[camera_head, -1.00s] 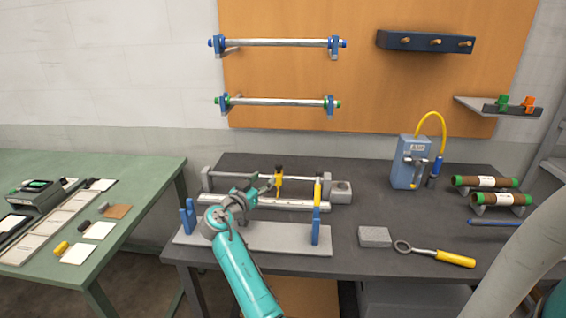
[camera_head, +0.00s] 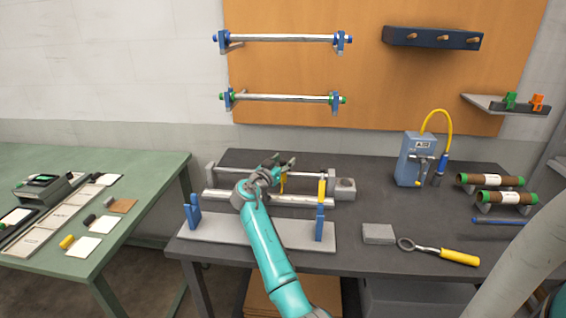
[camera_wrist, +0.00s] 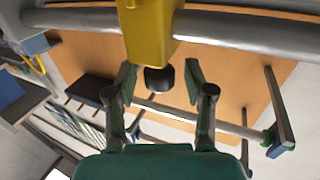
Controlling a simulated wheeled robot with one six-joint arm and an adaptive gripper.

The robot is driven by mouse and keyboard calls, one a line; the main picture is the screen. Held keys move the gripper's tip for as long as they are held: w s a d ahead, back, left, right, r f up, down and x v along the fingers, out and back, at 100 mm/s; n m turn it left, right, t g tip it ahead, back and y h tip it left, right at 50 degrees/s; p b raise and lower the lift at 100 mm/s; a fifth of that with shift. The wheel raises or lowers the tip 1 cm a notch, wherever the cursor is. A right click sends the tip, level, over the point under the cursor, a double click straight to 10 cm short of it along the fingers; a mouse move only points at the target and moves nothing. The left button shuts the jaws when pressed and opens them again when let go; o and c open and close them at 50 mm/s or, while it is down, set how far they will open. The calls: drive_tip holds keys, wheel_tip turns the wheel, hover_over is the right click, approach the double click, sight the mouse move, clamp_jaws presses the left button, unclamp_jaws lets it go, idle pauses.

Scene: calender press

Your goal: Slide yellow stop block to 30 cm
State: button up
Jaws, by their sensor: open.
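The yellow stop block (camera_head: 283,186) sits on the metal rail (camera_head: 228,163) of the press fixture on the dark bench. In the head view it is partly hidden by my gripper (camera_head: 284,163). In the wrist view the yellow block (camera_wrist: 150,34) is close at the top, around a round grey rail (camera_wrist: 225,30). Its black knob (camera_wrist: 159,79) shows between the two fingers of my gripper (camera_wrist: 160,73). The fingers are apart, with a gap visible on each side of the knob. Scale marks for 30 cm are not readable.
Another yellow piece (camera_head: 322,190) stands to the right on the fixture, near a blue upright (camera_head: 319,223). Another blue upright (camera_head: 193,211) stands at the left. A grey block (camera_head: 378,234) and a yellow-handled tool (camera_head: 458,257) lie at the front right of the bench.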

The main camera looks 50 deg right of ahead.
clamp_jaws()
drive_tip(key=shift+s+d, duration=0.55)
drive_tip(key=shift+s, duration=0.35)
drive_tip(key=shift+s+d, duration=0.5)
drive_tip(key=shift+s, duration=0.4)
unclamp_jaws()
drive_tip(key=shift+a, duration=0.15)
